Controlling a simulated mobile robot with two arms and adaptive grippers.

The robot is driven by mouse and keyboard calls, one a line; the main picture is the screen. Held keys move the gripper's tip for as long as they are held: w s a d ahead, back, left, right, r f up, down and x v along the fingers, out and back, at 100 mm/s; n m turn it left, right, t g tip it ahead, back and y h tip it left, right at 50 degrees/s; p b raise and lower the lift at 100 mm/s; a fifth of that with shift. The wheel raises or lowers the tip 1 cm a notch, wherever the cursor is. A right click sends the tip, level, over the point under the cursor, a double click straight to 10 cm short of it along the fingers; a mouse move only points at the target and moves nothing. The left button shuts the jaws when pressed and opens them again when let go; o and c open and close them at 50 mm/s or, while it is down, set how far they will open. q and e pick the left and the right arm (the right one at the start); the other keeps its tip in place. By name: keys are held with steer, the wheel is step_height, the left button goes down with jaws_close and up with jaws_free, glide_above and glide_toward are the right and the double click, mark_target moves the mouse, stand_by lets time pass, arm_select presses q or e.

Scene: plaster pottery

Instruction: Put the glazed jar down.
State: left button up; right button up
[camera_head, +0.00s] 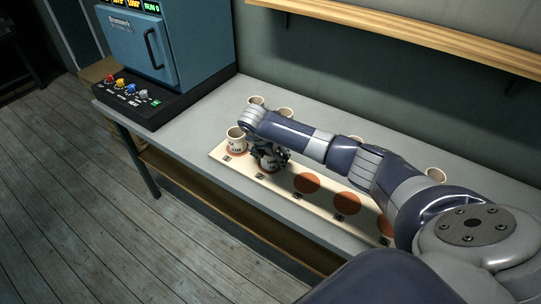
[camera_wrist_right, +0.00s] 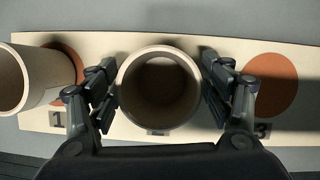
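The glazed jar (camera_wrist_right: 159,118) is a pale round pot. In the wrist view it is seen from above, mouth up, between the fingers of my right gripper (camera_wrist_right: 160,88). The finger pads lie close against both sides of it. In the head view the jar (camera_head: 268,164) shows low under my right gripper (camera_head: 268,155), at the second place of the long cream board (camera_head: 282,187). Its base is hidden, so I cannot tell whether it touches the board. My left gripper is not in view.
A similar cup (camera_head: 236,143) stands on place 1, close left of my gripper. Bare brown discs (camera_head: 306,183) mark the places to the right. More cups (camera_head: 285,114) stand behind my arm. A blue kiln (camera_head: 140,45) stands at the table's left end, and a wooden shelf (camera_head: 400,37) runs above.

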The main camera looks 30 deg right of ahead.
steer(key=b+v, duration=0.1)
steer(key=v, duration=1.1)
steer(key=shift+r, duration=0.15)
steer(key=a+f+m+t+y, duration=0.3)
steer(key=a+f+m+y, duration=0.1)
steer(key=a, duration=0.7)
steer(key=a+f+m+t+y, duration=0.3)
steer(key=a+m+t+y, duration=0.1)
steer(key=a, duration=0.7)
steer(key=s+d+f+m+g+h, duration=0.1)
steer(key=s+d+f+m, duration=0.3)
steer(key=f, duration=0.6)
steer(key=s+d+f+m+g+h, duration=0.15)
steer(key=s+f, duration=0.35)
steer(key=f, duration=0.6)
steer(key=s+d+f+m+g+h, duration=0.1)
steer(key=s+d+f+m, duration=0.3)
steer(key=f, duration=0.6)
steer(key=s+f+m+g, duration=0.1)
steer(key=s+f, duration=0.4)
steer(key=s, duration=0.7)
steer(key=s+d+f+m+g, duration=0.1)
steer(key=s+f, duration=0.5)
steer(key=s, duration=0.7)
steer(key=s+d+f+m+g, duration=0.1)
steer(key=s+f, duration=0.5)
steer(key=s, duration=0.6)
steer(key=shift+s+d+m+g, duration=0.25)
steer(key=shift+m+g, duration=0.2)
steer(key=shift+g, duration=0.4)
